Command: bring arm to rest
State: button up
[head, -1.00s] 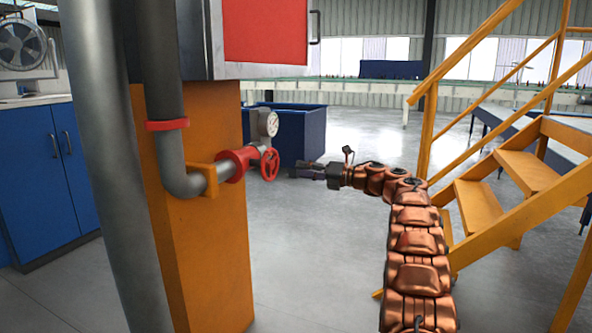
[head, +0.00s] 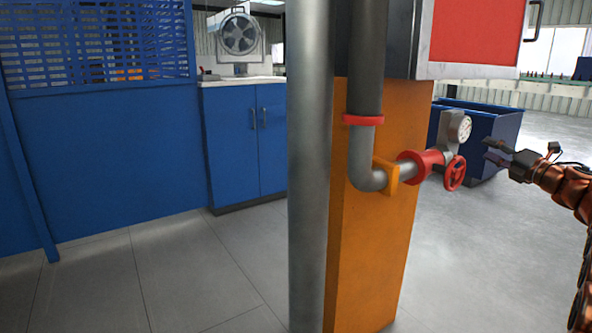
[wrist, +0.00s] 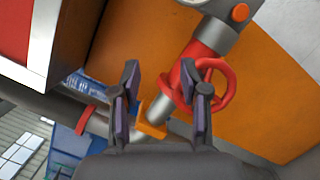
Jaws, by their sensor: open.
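My gripper (head: 494,152) is at the right of the head view, at the end of my copper-coloured arm, which reaches in from the right edge. Its two fingers are apart with nothing between them. In the wrist view the open gripper (wrist: 163,100) points towards a pipe with a red handwheel valve (wrist: 210,85). In the head view the red handwheel (head: 455,173) appears just left of the fingertips; I cannot tell the exact gap. No amber bottles show.
An orange column (head: 378,255) carries the pipe, with a grey vertical pipe (head: 311,200) before it. A blue bin (head: 497,128) stands behind the gripper. Blue cabinets (head: 235,150) and a blue wall panel (head: 100,160) are at left. Grey floor (head: 190,270) is clear at front left.

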notch_tip(320, 180, up, 14)
jog(key=w+a+f+m+t+h+p, duration=0.1)
jog(key=w+a+m+t+h+p, duration=0.1)
jog(key=m+h+p, duration=0.55)
jog(key=s+a+r+m+g+h+p, duration=0.2)
jog(key=s+m+g+h, duration=0.3)
jog(key=m, duration=0.6)
jog(key=s+a+f+m+g+y+p, duration=0.1)
jog(key=s+a+f+m+g+p, duration=0.5)
jog(key=s+a, duration=0.55)
jog(key=s+a+f+m+g+y+p, duration=0.1)
jog(key=s+a+f+m+g+p, duration=0.25)
jog(key=s+a+f, duration=0.75)
jog(key=s+a+g+y+p, duration=0.2)
jog(key=s+a, duration=0.4)
jog(key=s, duration=0.8)
jog(key=s+a+g+y+p, duration=0.2)
jog(key=s+a+g, duration=0.3)
jog(key=s, duration=1)
jog(key=shift+a+f+p, duration=0.45)
jog(key=shift+a+p, duration=0.05)
jog(key=shift+p, duration=0.2)
jog(key=shift+a+g, duration=0.1)
jog(key=shift+g, duration=0.15)
